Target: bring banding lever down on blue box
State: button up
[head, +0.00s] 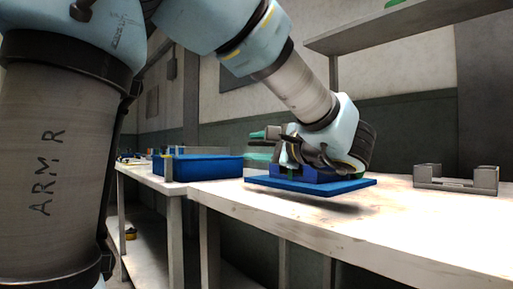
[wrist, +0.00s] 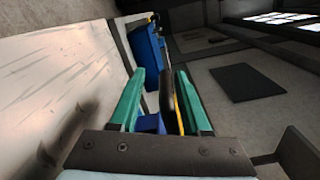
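A blue box (head: 205,167) with an upright grey post at its front left stands on the farther bench in the head view. A blue box shape also shows past the fingers in the wrist view (wrist: 146,52). My gripper (head: 260,146) has teal fingers pointing left, apart from this box. In the wrist view its two green fingers (wrist: 160,80) stand apart. A dark bar with a yellow edge (wrist: 168,100) and a blue piece (wrist: 150,123) show in the gap; I cannot tell whether either is touched. I cannot clearly pick out the banding lever.
A flat blue plate (head: 311,185) with a darker blue block lies below my wrist, with shadow under its front edge. A grey bracket (head: 456,180) stands at right on the near bench (head: 400,215). A shelf (head: 400,28) overhangs the back. The bench front is clear.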

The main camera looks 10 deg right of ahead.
jog(key=p+v, duration=0.1)
jog(key=v, duration=0.9)
jog(key=shift+s+d, duration=0.2)
jog(key=shift+s, duration=0.15)
jog(key=shift+a, duration=0.1)
